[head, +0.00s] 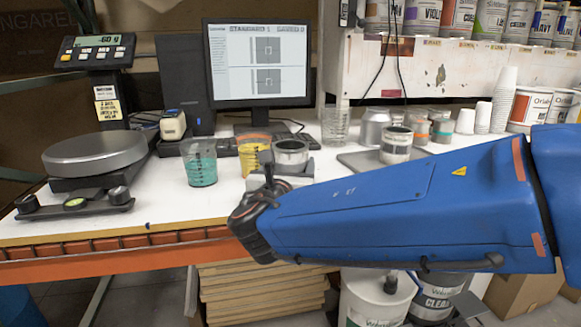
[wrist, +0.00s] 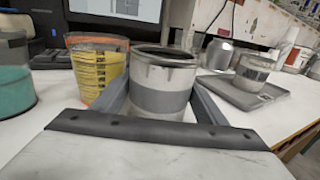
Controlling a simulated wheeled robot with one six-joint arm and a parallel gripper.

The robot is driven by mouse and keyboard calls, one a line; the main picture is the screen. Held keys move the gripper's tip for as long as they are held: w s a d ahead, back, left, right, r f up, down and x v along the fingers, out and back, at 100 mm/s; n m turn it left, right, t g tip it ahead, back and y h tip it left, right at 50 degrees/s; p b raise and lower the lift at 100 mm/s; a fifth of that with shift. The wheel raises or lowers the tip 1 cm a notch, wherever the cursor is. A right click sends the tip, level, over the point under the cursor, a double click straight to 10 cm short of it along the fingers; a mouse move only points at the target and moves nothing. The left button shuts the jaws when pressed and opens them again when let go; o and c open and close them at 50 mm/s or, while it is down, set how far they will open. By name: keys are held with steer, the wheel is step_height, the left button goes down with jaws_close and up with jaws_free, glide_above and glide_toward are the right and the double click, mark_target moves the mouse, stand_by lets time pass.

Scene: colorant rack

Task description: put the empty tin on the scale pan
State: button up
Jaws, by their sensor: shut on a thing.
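The tin (head: 291,153) is light grey with a darker band and an open dark-rimmed top. My gripper (head: 279,170) is shut on it above the front part of the bench. In the wrist view the tin (wrist: 161,85) stands upright between the two grey fingers (wrist: 160,108). Whether its base touches the bench is hidden. The scale pan (head: 95,152) is a round grey disc at the far left, bare on top. The scale's display (head: 96,44) on its post reads about -60 g.
A teal cup (head: 200,165) and a yellow cup (head: 252,155) stand left of the tin, towards the scale. Behind are a keyboard, monitor (head: 258,62) and label printer (head: 172,125). A grey tray (head: 362,163) with another tin (head: 396,146) lies right.

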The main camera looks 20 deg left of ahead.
steer(key=s+d+r, duration=0.1)
steer(key=s+d, duration=0.2)
steer(key=s, duration=1.5)
